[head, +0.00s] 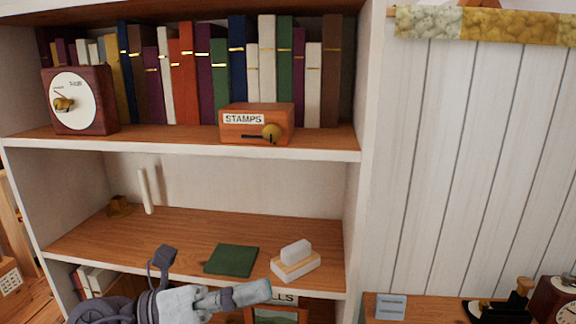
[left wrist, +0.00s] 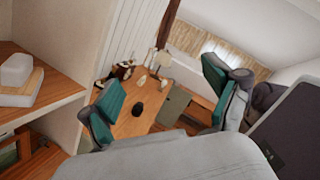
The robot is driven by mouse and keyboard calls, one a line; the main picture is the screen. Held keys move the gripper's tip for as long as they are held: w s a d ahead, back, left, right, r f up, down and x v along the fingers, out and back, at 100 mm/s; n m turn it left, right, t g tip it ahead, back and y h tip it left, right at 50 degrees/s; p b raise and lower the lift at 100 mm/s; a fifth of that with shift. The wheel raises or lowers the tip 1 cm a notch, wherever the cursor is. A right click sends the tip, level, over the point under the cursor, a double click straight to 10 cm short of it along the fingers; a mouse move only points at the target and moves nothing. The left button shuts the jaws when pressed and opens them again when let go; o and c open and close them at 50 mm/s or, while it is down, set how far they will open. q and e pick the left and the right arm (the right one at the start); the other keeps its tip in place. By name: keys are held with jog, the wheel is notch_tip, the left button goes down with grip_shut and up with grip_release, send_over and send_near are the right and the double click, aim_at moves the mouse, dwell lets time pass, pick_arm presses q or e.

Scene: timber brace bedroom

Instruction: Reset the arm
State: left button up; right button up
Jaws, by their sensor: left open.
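My left gripper (head: 213,271) is in front of the shelf unit's middle board, low in the head view. Its two fingers are spread apart with nothing between them. In the left wrist view, the teal-padded fingers of this gripper (left wrist: 158,85) are wide apart, with a desk showing beyond the gap. A flat green item (head: 231,260) lies on the middle board just behind the gripper. A white block on a pale wooden base (head: 295,262) stands to its right. My right gripper is in neither view.
The upper board bears books, a clock-like box (head: 82,100) and a STAMPS box (head: 257,124). A desk (left wrist: 135,122) with small objects stands right of the shelf unit.

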pick_arm(q)
jog(key=w+a+n+t+y, duration=0.3)
jog(key=a+n+t, duration=0.1)
jog(key=n+t, duration=0.6)
jog(key=w+a+n+t+y, duration=0.4)
jog(key=n+t, duration=0.3)
jog(key=n, duration=0.5)
jog(key=s+a+f+n+g+y, duration=0.1)
jog(key=a+f+n+g+y, duration=0.1)
jog(key=a+f+n+y, duration=0.4)
jog(key=s+a+f+n+g+y, duration=0.1)
jog(key=f+n+g+y, duration=0.15)
jog(key=f+n, duration=0.4)
jog(key=s+a+f+n+g+y, duration=0.15)
jog(key=a+f+n+y, duration=0.3)
jog(key=f, duration=0.45)
jog(key=s+d+f+n+g, duration=0.25)
jog(key=s+f+g, duration=0.85)
jog(key=s+f, duration=0.7)
jog(key=s+f+g, duration=0.1)
jog(key=s+f, duration=0.1)
jog(key=f, duration=1.1)
jog(key=s+f+g, duration=0.1)
jog(key=s+f, duration=0.1)
jog(key=f, duration=1)
jog(key=s+a+f, duration=0.2)
jog(key=s+f, duration=1.3)
jog(key=shift+s+a+m+g+h, duration=0.3)
jog(key=shift+s+m+g, duration=0.05)
jog(key=shift+s+g, duration=0.05)
